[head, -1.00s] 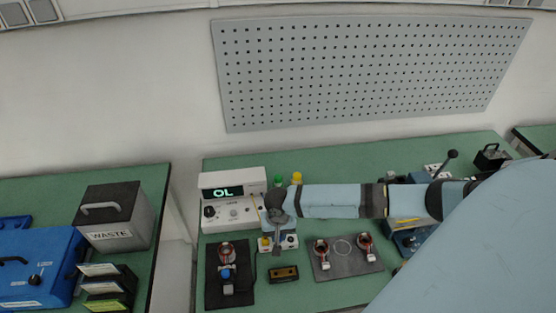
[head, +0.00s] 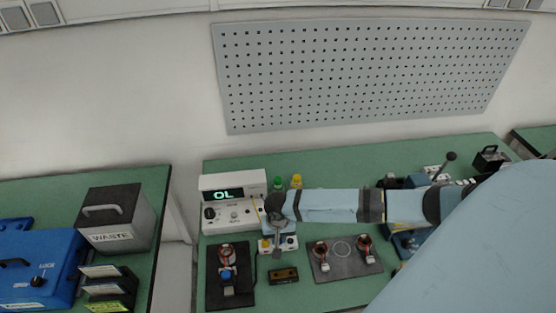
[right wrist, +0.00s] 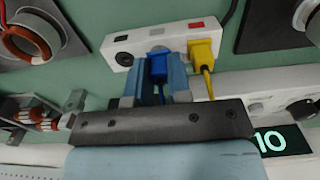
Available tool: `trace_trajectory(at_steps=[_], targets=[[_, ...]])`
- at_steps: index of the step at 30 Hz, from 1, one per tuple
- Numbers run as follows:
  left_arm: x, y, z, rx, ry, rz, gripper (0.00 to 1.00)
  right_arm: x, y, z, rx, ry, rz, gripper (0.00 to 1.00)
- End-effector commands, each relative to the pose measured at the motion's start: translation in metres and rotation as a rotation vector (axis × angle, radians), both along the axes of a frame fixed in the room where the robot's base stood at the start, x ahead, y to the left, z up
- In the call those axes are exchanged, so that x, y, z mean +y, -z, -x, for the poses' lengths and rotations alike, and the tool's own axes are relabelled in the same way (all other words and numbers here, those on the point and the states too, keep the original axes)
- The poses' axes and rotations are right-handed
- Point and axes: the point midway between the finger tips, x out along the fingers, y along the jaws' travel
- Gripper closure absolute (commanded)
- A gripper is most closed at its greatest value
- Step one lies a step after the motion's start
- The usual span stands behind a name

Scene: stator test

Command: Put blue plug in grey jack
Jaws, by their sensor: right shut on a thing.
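In the right wrist view my right gripper (right wrist: 161,76) is shut on the blue plug (right wrist: 158,67), with one light blue finger on each side. The plug is in front of the middle of a white jack block (right wrist: 137,42). A grey mark (right wrist: 156,31) shows above it, but the jack there is hidden by plug and fingers. I cannot tell whether the plug is seated. A yellow plug (right wrist: 202,52) sits in the block beside it. In the head view my right gripper (head: 276,247) covers the middle of the block (head: 290,246). My left gripper is not in view.
A white meter (head: 232,215) reading OL stands behind and left of the block. A dark pad with a copper coil (head: 227,252) lies left, and a grey plate (head: 343,266) with two coils lies right. A small dark box (head: 284,275) lies in front.

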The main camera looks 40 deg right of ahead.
Motion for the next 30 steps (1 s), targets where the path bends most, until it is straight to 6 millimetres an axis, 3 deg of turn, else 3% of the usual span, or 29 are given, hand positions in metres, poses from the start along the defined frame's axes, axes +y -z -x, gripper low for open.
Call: trace_trajectory(at_steps=[13,14,17,30], targets=[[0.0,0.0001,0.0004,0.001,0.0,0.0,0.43,0.0007,0.0063,0.0004,0.0,0.0,-0.001,1.0],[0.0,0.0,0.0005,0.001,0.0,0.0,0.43,0.0007,0.0063,0.0003,0.0,0.0,-0.001,0.77],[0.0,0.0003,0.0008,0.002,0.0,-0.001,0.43,0.0005,0.0062,0.0003,0.001,0.0,-0.001,0.54],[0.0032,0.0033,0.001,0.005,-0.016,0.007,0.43,0.0003,0.006,0.0001,0.0,0.0,0.0,0.52]])
